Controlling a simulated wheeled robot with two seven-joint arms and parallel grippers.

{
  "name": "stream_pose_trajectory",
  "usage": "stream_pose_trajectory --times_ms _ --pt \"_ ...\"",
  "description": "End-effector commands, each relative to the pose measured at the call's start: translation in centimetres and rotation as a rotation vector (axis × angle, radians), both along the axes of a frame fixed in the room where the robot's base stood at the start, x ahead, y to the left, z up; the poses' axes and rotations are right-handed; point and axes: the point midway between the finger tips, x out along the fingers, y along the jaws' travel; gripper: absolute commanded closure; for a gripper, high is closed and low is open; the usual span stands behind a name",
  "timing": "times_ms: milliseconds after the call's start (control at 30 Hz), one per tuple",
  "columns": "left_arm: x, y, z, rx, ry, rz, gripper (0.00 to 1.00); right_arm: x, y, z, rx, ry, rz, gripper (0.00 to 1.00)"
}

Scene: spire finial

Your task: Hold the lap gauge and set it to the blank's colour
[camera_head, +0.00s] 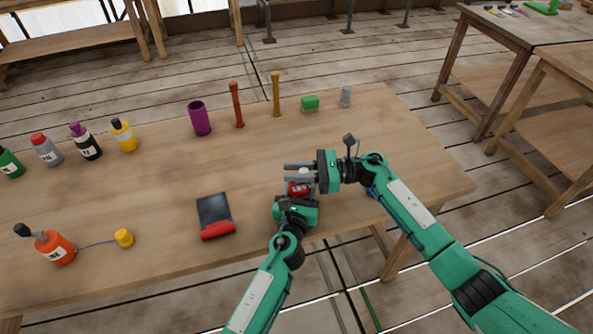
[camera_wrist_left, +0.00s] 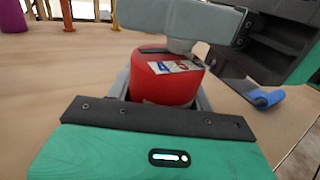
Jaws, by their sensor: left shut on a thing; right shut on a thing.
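The lap gauge is a red round body (camera_head: 298,189) with a pale knob (camera_head: 305,172) on top, near the front right of the table. In the left wrist view the red body (camera_wrist_left: 168,85) stands upright, with a small label of blue, white and red patches on its top; the setting cannot be read. My left gripper (camera_head: 297,194) is shut around the body. My right gripper (camera_head: 299,172) comes from the right and is shut on the knob, partly hiding it. I cannot tell which thing is the blank.
A purple cup (camera_head: 199,118), a red post (camera_head: 237,104), a yellow post (camera_head: 276,94), a green block (camera_head: 310,103) and a grey piece (camera_head: 345,96) line the back. Several bottles stand left, an orange one (camera_head: 55,247) in front. A dark pad with a red edge (camera_head: 216,217) lies mid-table.

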Motion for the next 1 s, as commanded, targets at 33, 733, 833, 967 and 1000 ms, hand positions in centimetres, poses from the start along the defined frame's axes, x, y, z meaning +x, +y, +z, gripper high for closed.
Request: stream_pose_trajectory --times_ms 33,733,833,967,1000 --pt "0.0 0.0 0.0 0.000 0.000 0.000 0.74 -0.2 0.5 0.0 0.000 0.000 0.002 1.00" --pt "0.0 0.0 0.0 0.000 0.000 0.000 0.74 -0.4 1.2 0.0 0.000 0.000 0.000 0.55" --pt "0.0 0.0 0.0 0.000 0.000 0.000 0.74 -0.3 0.7 0.0 -0.001 0.000 -0.001 0.55" --pt "0.0 0.0 0.0 0.000 0.000 0.000 0.74 -0.3 -1.1 -0.1 -0.002 0.001 -0.001 0.55" --pt "0.0 0.0 0.0 0.000 0.000 0.000 0.74 -0.2 -2.0 -0.1 -0.003 0.001 -0.003 0.55"
